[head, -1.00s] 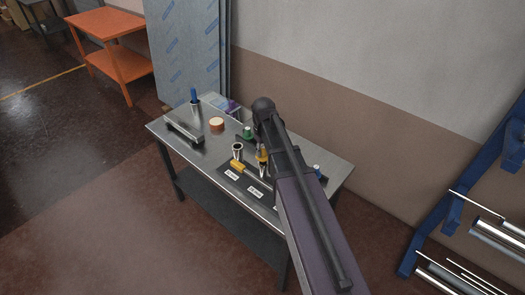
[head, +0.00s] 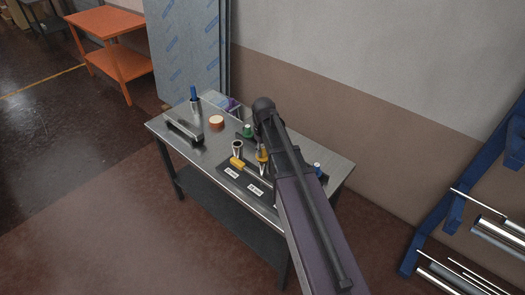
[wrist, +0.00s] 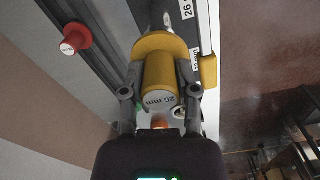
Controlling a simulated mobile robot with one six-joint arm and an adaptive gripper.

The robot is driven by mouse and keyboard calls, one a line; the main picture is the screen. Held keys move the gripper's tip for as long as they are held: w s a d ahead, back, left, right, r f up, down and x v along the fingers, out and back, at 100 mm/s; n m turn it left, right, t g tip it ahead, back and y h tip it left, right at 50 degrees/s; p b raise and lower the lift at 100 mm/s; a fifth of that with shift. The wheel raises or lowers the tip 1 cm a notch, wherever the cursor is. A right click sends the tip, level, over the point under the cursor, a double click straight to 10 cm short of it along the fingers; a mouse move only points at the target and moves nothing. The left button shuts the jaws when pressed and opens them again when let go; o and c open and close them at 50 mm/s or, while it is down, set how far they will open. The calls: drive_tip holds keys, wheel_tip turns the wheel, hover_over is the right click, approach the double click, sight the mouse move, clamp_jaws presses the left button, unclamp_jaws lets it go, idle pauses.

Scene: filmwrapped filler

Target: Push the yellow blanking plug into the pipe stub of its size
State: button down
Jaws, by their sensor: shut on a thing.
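The yellow plug (wrist: 158,78), marked 20 mm on its end, is held between the two fingers of my gripper (wrist: 158,92) in the wrist view. Its wide flange faces away from the camera. In the head view the yellow plug (head: 262,155) shows just left of my arm, upright above a shiny pipe stub (head: 261,169). I cannot tell whether its tip is inside the stub or only above it. Another open pipe stub (head: 237,148) stands to its left. My arm hides part of the stub row.
A green plug (head: 248,131) and a blue one (head: 316,169) stand nearby; a red plug (wrist: 76,38) shows in the wrist view.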

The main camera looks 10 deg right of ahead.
drive_tip(key=shift+f+b, duration=0.95)
drive_tip(key=shift+f, duration=0.05)
drive_tip(key=shift+c, duration=1.4)
unclamp_jaws()
drive_tip(key=shift+o, duration=1.4)
drive_tip(key=shift+r, duration=0.15)
drive_tip(key=shift+r+p, duration=3.9)
drive_tip(key=shift+p, duration=0.15)
